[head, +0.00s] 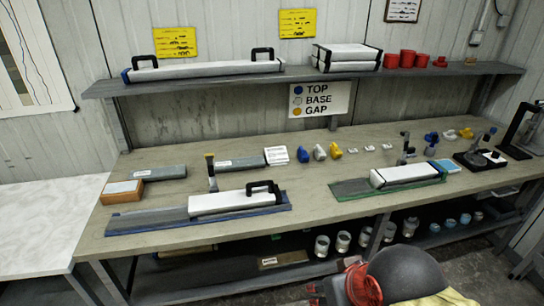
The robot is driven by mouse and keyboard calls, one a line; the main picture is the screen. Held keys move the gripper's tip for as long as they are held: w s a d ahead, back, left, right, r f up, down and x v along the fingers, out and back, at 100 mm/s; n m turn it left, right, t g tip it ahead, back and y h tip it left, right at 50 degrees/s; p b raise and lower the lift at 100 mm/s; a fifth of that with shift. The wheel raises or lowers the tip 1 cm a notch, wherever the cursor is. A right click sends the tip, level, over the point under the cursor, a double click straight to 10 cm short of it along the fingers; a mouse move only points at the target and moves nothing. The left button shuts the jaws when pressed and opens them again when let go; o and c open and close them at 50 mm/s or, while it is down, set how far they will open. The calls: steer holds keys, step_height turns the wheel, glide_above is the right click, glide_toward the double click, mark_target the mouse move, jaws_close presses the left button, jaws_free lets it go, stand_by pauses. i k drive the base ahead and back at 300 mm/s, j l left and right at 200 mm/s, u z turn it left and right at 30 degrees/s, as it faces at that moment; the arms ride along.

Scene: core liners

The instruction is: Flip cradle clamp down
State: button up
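The left cradle (155,219) is a long grey tray on a blue base, holding a white core liner (225,203). An upright dark lever with a yellowish tip (211,172) stands at its back edge and looks like a raised clamp. A black looped handle (265,187) sits at the liner's right end. The right cradle (352,187) has a green base and holds another white liner (405,174). A dark upright lever (405,145) stands behind it. Red and dark parts of my arm show at the bottom edge; my gripper cannot be made out clearly.
Grey boxes (158,173), an orange-sided box (121,192), and blue and yellow caps (319,152) lie on the bench (130,230). The upper shelf (220,77) holds liners and red cups (407,59). Jars (343,241) stand below. A white table (45,215) adjoins at left.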

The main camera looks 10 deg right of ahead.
mark_target(406, 134)
steer(key=i+l+z, duration=0.15)
steer(key=i+z, duration=0.2)
steer(key=i+l+z, duration=0.1)
steer(key=i+z, duration=0.55)
steer(key=k+l, duration=0.05)
steer(key=k, duration=0.05)
